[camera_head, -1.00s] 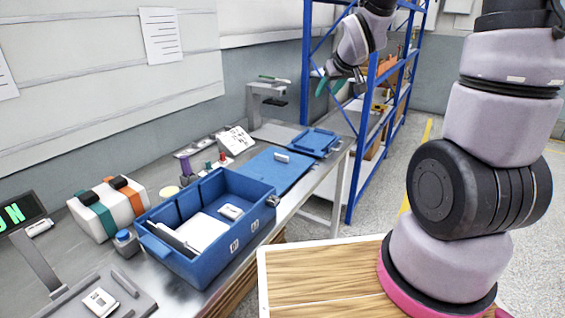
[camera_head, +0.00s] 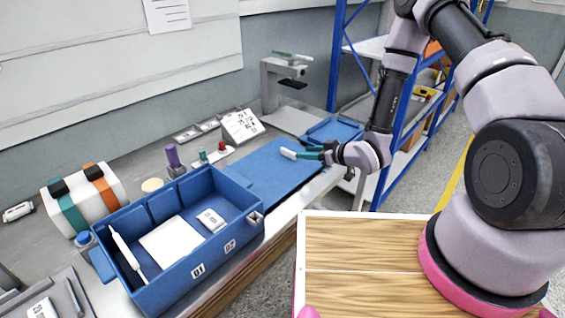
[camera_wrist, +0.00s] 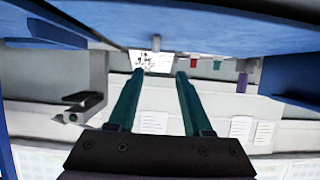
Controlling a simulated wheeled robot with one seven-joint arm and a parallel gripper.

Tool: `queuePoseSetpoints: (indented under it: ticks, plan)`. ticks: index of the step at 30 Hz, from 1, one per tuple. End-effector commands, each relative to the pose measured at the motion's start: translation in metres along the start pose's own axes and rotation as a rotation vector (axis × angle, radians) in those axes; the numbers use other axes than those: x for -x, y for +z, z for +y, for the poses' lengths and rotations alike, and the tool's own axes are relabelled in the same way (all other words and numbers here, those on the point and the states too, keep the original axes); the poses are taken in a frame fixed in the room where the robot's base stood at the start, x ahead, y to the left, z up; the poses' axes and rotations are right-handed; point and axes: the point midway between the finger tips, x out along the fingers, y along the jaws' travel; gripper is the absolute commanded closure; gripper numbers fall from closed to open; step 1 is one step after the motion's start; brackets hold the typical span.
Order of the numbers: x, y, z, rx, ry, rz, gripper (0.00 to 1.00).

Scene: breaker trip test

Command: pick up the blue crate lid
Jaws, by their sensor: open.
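The blue crate lid (camera_head: 262,181) appears to be the flat blue panel lying on the bench, with a small pale grip (camera_head: 288,153) on top.
The open blue crate (camera_head: 213,258) stands left of the panel with white items inside. A blue tray (camera_head: 345,131) lies behind my gripper. A grey stand (camera_head: 283,85), a white sign (camera_head: 242,126) and small coloured items line the bench's back. Blue shelving (camera_head: 338,60) rises behind.

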Motion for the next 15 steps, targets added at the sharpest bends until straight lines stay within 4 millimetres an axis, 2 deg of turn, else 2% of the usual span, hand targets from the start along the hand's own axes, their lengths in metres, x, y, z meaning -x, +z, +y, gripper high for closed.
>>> queuePoseSetpoints:
  ticks: [9, 15]
  plan:
    - [-0.046, 0.000, -0.001, 0.003, -0.004, 0.006, 0.50]
    - [-0.060, 0.001, 0.001, 0.003, -0.003, 0.005, 0.50]
